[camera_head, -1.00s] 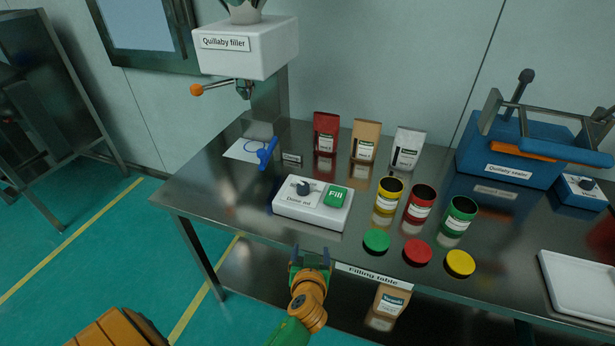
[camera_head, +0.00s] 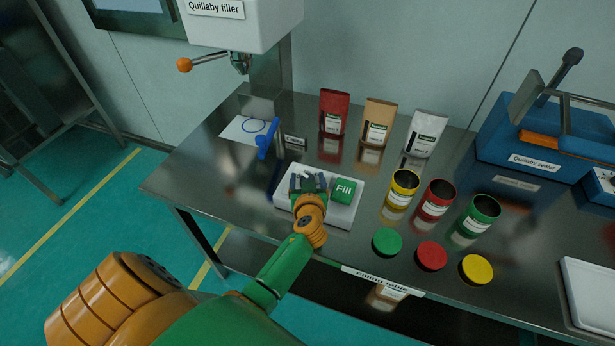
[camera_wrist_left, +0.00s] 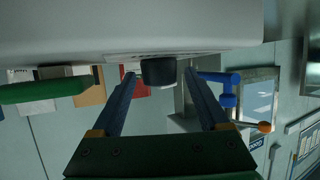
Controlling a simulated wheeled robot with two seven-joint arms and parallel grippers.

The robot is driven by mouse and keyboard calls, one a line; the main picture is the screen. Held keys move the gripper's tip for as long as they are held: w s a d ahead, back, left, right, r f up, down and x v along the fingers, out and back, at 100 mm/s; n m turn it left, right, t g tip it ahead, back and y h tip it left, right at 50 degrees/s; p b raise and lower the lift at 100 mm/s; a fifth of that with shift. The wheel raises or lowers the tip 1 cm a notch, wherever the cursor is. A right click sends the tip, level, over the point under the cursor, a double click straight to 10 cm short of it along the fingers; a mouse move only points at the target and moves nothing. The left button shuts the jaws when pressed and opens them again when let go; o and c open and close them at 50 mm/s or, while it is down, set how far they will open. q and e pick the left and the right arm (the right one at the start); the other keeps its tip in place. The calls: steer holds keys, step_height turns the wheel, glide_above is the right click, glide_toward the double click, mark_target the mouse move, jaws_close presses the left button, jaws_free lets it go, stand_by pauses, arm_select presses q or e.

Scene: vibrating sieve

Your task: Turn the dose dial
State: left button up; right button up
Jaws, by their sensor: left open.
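The white dose box (camera_head: 283,201) stands on the steel table with a green Fill button (camera_head: 343,190) on its right. My left gripper (camera_head: 308,183) is open over the left part of the box, its fingers pointing away from me. In the left wrist view the dark round dose dial (camera_wrist_left: 158,71) sits on the box's white face (camera_wrist_left: 120,25), between the two open fingertips. A small gap shows on each side of the dial. In the head view the gripper mostly hides the dial. My right gripper is not in view.
Open yellow (camera_head: 402,188), red (camera_head: 436,200) and green (camera_head: 481,216) tins stand right of the box, with lids in front. Several pouches (camera_head: 378,122) stand behind.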

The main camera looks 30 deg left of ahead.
arm_select(q)
steer(key=shift+w+a+f, duration=0.25)
steer(key=shift+w, duration=0.15)
steer(key=shift+s+r, duration=0.1)
steer(key=shift+c, duration=0.2)
